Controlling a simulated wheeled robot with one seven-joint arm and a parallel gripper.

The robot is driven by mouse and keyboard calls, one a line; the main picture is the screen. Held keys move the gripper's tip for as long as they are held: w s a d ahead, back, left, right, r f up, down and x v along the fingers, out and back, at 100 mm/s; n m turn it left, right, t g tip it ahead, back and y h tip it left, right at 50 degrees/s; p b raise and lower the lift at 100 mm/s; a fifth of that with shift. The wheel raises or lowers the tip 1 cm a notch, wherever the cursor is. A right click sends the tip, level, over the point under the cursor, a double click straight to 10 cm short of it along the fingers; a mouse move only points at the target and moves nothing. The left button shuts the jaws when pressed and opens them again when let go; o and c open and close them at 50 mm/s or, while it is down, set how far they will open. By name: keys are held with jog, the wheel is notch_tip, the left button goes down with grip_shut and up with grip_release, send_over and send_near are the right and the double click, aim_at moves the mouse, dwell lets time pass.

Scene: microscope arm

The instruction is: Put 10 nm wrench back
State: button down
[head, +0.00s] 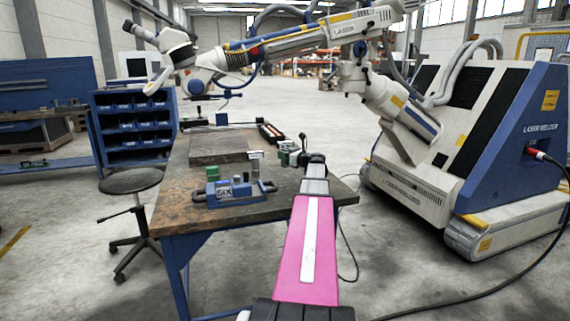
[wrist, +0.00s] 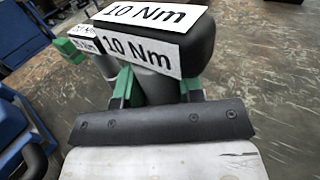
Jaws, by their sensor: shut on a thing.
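The 10 Nm wrench shows in the wrist view as a black block (wrist: 196,42) with white "10 Nm" labels on a grey round shaft. My gripper (wrist: 157,88) has a green finger on each side of that shaft and is shut on it. In the head view my gripper (head: 292,150) is over the right part of the workbench, mostly hidden behind my arm. A blue holder (head: 226,191) with grey and green pieces stands on the bench, left of and nearer than my gripper. I cannot tell whether the wrench touches anything below.
A smaller labelled piece (wrist: 84,44) is close left of the wrench, its number unclear. The workbench (head: 180,208) has a flat grey plate (head: 218,146) and a dark red tray (head: 270,132) farther back. A stool (head: 131,181) stands left; a laser welder (head: 500,140) stands right.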

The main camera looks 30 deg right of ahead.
jog(key=shift+f, duration=1.85)
jog(key=shift+f, duration=0.1)
jog(key=c, duration=0.7)
grip_release()
jog(key=shift+c, duration=0.2)
jog(key=shift+s, duration=0.1)
jog(key=v, duration=1.2)
